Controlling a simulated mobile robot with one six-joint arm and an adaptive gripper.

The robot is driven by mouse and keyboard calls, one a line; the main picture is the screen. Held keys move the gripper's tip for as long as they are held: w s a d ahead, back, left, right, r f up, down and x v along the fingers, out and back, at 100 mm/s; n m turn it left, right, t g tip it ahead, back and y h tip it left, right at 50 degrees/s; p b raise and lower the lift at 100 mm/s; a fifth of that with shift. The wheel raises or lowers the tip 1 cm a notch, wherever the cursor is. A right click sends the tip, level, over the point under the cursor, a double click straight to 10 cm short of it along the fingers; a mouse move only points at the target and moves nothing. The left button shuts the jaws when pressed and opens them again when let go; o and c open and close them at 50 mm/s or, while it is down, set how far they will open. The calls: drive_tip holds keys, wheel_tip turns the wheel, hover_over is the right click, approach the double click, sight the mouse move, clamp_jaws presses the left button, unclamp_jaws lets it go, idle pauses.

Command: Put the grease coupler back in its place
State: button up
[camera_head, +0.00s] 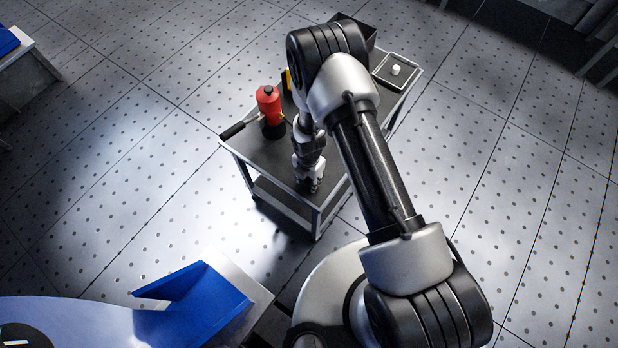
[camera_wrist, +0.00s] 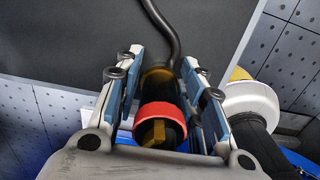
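The grease coupler (camera_wrist: 160,113), a dark cylinder with a red ring and brass parts, sits between my gripper's two fingers in the wrist view. My gripper (camera_wrist: 161,85) appears shut on it, with a pad close against each side. The fingers hide parts of the coupler's sides. A black hose (camera_wrist: 163,25) runs from behind its far end across a dark surface. In the head view, my gripper (camera_head: 308,180) points down near the front edge of the cart (camera_head: 278,172). The coupler cannot be made out there. Its place cannot be told for certain.
A red canister (camera_head: 268,104) with a black base stands on the cart, left of my arm. A tray with a small white piece (camera_head: 396,69) is at the cart's far right. A blue bin (camera_head: 205,305) lies at the lower left. Open floor surrounds the cart.

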drive_tip(key=shift+o, duration=0.7)
wheel_tip(320, 180, up, 12)
drive_tip(key=shift+s, duration=0.1)
idle(0.5)
drive_tip(key=s+d+r+m+t, duration=0.1)
drive_tip(key=d+r+m, duration=0.1)
drive_tip(key=r+m, duration=0.5)
drive_tip(key=s+d+r+m, duration=0.1)
drive_tip(key=d+r+m, duration=0.15)
drive_tip(key=r, duration=0.85)
drive_tip(key=s+d+r+m+t, duration=0.1)
drive_tip(key=d+r+m, duration=0.3)
drive_tip(key=r, duration=0.6)
drive_tip(key=s+d+r+m+t, duration=0.1)
drive_tip(key=s+d+r+m, duration=0.1)
drive_tip(key=s+r+m, duration=0.3)
drive_tip(key=s+d+r+m+t, duration=0.1)
drive_tip(key=s+r+m, duration=0.4)
drive_tip(key=s+m, duration=0.5)
drive_tip(key=shift+s+d+r, duration=0.35)
drive_tip(key=shift+s+d, duration=0.15)
drive_tip(key=shift+s, duration=0.35)
